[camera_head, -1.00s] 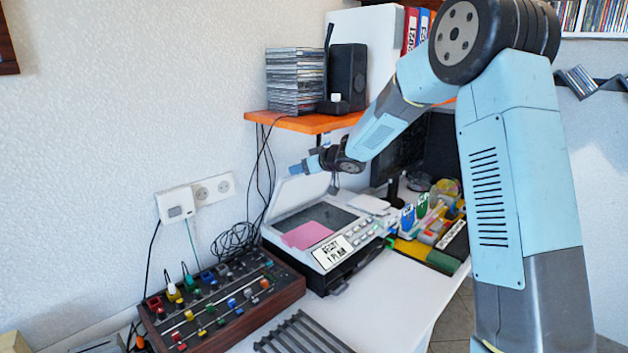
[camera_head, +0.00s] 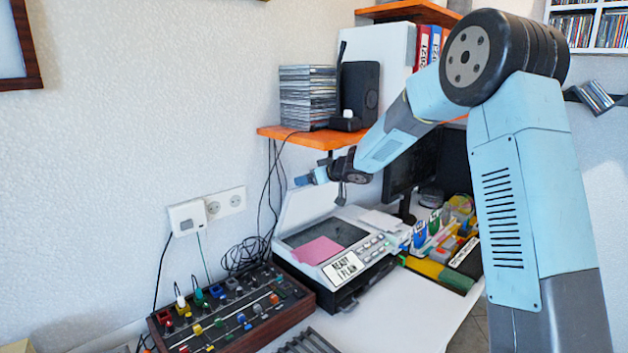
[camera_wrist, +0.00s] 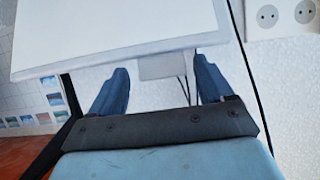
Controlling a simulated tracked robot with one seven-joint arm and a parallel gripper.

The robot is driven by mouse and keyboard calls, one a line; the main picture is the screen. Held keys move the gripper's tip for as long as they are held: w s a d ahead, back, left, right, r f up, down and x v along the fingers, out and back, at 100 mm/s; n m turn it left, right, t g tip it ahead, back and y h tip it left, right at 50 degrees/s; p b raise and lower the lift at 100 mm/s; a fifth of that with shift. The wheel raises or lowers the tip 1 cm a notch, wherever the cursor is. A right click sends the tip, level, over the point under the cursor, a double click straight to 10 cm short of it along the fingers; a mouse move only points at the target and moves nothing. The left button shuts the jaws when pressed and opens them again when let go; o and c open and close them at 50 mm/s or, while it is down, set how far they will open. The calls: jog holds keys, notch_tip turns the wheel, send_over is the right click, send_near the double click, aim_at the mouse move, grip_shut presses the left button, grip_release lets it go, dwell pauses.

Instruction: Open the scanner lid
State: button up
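The scanner (camera_head: 345,262) stands on the white desk with its glass exposed and a pink sheet (camera_head: 318,250) lying on it. Its pale lid (camera_head: 300,208) is raised and tilted up at the wall side. My gripper (camera_head: 304,180) is at the lid's upper edge. In the wrist view, a white panel that looks like the lid (camera_wrist: 120,30) fills the upper part. My gripper's two blue fingers (camera_wrist: 162,82) are spread, with their tips at the panel's lower edge. Nothing is held between them; I cannot tell whether they touch it.
A mixer-like control box (camera_head: 230,312) stands left of the scanner. An orange shelf (camera_head: 300,136) with a stack of disc cases (camera_head: 307,97) and a black speaker (camera_head: 359,90) hangs above. A monitor (camera_head: 410,165) and a colourful organiser (camera_head: 445,245) are to the right. Cables hang along the wall.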

jog(key=v, duration=1.3)
jog(key=shift+s+d, duration=0.2)
jog(key=shift+d, duration=0.15)
jog(key=shift+r, duration=0.1)
jog(key=shift+c, duration=0.3)
